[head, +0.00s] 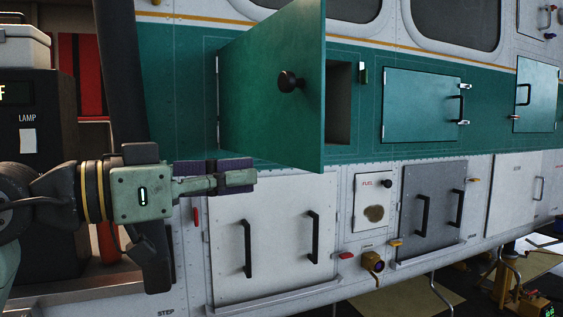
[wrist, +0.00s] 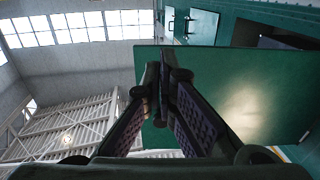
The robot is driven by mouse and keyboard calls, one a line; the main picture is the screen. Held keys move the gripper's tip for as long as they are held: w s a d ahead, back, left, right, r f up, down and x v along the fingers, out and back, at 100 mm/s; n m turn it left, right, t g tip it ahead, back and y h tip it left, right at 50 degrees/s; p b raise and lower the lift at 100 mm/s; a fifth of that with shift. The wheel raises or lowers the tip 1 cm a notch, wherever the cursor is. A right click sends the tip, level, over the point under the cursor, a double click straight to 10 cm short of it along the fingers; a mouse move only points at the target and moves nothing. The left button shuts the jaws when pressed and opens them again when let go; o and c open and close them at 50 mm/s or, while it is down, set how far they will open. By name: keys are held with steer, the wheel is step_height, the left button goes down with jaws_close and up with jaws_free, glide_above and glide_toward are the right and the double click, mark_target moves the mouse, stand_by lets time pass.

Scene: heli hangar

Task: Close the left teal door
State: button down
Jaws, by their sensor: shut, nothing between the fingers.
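The left teal door (head: 265,115) stands wide open, swung out from its left hinge side, with a round black knob (head: 291,82) on the face I see. Part of the dark opening (head: 340,105) shows to the right of the door. My gripper (head: 250,178) points right, its fingers shut and empty, just below the door's lower edge in the head view. In the wrist view my gripper (wrist: 160,72) has its fingertips together, overlapping the left part of the door panel (wrist: 245,100). I cannot tell whether they touch it.
A second teal door (head: 420,105) to the right is shut, and another (head: 537,95) stands at far right. Below are a white panel with two black handles (head: 270,245), a fuel panel (head: 373,205) and a grey panel (head: 432,208). A dark lamp box (head: 40,120) stands left.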

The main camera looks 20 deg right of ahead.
steer(key=w+d+p, duration=0.1)
steer(key=d+p, duration=0.1)
steer(key=d, duration=0.5)
steer(key=shift+w, duration=0.25)
